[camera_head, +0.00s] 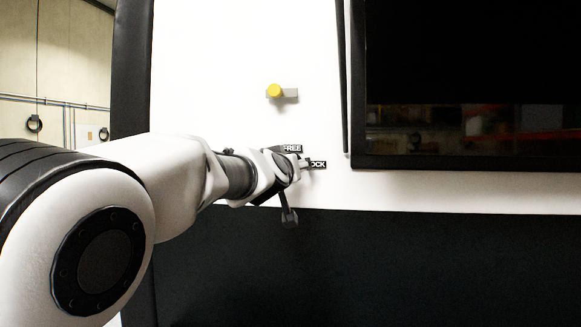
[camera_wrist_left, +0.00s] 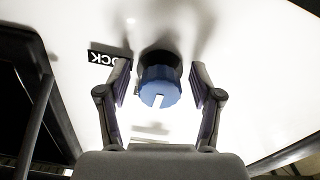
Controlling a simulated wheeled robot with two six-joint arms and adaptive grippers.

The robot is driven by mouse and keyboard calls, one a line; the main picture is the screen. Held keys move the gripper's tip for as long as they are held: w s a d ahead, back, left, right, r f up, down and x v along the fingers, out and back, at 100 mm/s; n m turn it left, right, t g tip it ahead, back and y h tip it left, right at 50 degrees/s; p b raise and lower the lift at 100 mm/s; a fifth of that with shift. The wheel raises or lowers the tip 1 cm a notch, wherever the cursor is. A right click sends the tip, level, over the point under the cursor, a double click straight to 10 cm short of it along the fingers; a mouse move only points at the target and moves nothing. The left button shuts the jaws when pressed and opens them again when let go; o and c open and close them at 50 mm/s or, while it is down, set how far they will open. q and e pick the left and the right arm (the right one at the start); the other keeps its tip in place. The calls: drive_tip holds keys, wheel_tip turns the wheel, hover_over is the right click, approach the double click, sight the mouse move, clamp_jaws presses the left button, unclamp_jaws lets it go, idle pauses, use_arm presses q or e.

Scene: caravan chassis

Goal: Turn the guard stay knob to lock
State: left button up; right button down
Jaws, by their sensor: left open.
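The guard stay knob is a round blue knob (camera_wrist_left: 160,87) on a dark base, standing out from the white panel, with a short white mark on its face. In the left wrist view my left gripper (camera_wrist_left: 160,98) is open, with one finger on each side of the knob; gaps show between fingers and knob. The white mark points toward the bottom of that view. The LOCK label (camera_wrist_left: 108,58) is left of the knob there. In the head view my left gripper (camera_head: 297,170) hides the knob and partly covers the LOCK label (camera_head: 317,164) and the FREE label (camera_head: 292,148).
A yellow knob on a grey bar (camera_head: 275,90) sits higher on the white panel (camera_head: 220,60). A dark window (camera_head: 460,80) with a black frame is at the right. A dark lower panel (camera_head: 420,265) runs below. The panel around the yellow knob is clear.

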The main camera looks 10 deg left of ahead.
use_arm(q)
drive_tip(key=shift+s+a+r, duration=0.1)
drive_tip(key=shift+s+r, duration=0.2)
drive_tip(key=shift+s, duration=0.3)
drive_tip(key=shift+s+a+r, duration=0.1)
drive_tip(key=shift+s+r, duration=0.2)
drive_tip(key=shift+s, duration=0.3)
drive_tip(key=shift+c, duration=1)
drive_tip(key=shift+s+d, duration=0.1)
drive_tip(key=c, duration=0.9)
drive_tip(key=shift+c, duration=0.2)
